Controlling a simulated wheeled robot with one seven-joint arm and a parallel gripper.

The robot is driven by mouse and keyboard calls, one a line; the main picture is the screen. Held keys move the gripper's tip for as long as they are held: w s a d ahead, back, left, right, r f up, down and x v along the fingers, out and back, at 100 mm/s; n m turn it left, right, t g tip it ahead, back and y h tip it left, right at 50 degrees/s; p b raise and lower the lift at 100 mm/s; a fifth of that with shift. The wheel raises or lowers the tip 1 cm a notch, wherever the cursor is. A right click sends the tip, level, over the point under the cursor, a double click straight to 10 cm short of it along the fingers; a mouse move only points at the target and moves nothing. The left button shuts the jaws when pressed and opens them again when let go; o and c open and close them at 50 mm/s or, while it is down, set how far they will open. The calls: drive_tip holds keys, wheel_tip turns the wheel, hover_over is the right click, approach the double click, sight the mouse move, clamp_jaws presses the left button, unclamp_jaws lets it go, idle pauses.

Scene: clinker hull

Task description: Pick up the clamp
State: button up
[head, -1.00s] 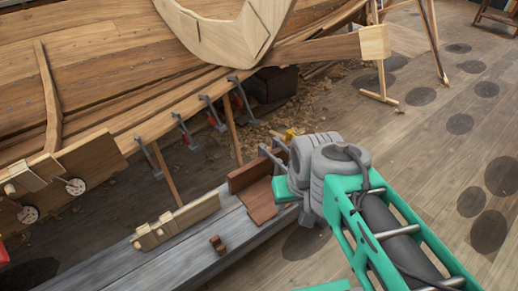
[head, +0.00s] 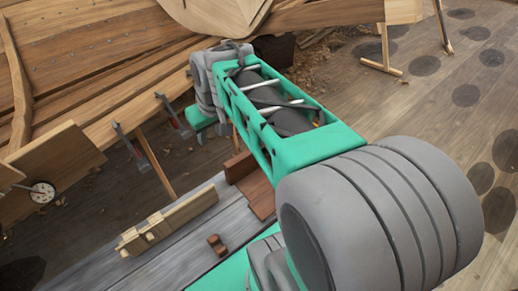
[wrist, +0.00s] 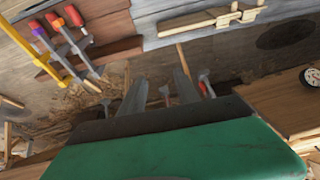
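Several grey bar clamps with red parts hang along the lower plank edge of the hull. In the head view two show, one at the left (head: 128,143) and one nearer my wrist (head: 172,115); my arm hides the others. In the wrist view, my gripper (wrist: 158,75) has its two grey fingers spread. One small clamp (wrist: 165,95) shows in line with the gap between the fingers, and another (wrist: 206,86) is just right of the right finger. I see no contact with either. Which clamp is meant, I cannot tell. In the head view my fingers are mostly hidden.
A grey plank bench (head: 185,235) runs below the hull, holding a notched wooden strip (head: 175,220), a small brown block (head: 216,244) and reddish-brown boards (head: 258,195). Open floor lies right.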

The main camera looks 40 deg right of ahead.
drive_tip(key=shift+t, duration=0.5)
drive_tip(key=w+d+f+b, duration=0.2)
drive_tip(key=d+f+b, duration=0.2)
drive_tip(key=d+f, duration=0.3)
drive_tip(key=w+d+f+b, duration=0.2)
drive_tip(key=d+f+b, duration=0.3)
drive_tip(key=d+f, duration=0.3)
drive_tip(key=w+d+f+b, duration=0.2)
drive_tip(key=d+f+b, duration=0.3)
drive_tip(key=d, duration=0.9)
drive_tip(key=shift+w+d+f, duration=0.15)
drive_tip(key=shift+d+f, duration=0.05)
drive_tip(key=shift+f, duration=0.55)
drive_tip(key=shift+w+d+f, duration=0.15)
drive_tip(key=shift+f, duration=0.55)
drive_tip(key=b+x, duration=0.2)
drive_tip(key=x, duration=0.4)
drive_tip(key=shift+w+f, duration=0.2)
drive_tip(key=shift+f, duration=0.15)
drive_tip(key=shift+f, duration=0.25)
clamp_jaws()
drive_tip(key=shift+r, duration=0.25)
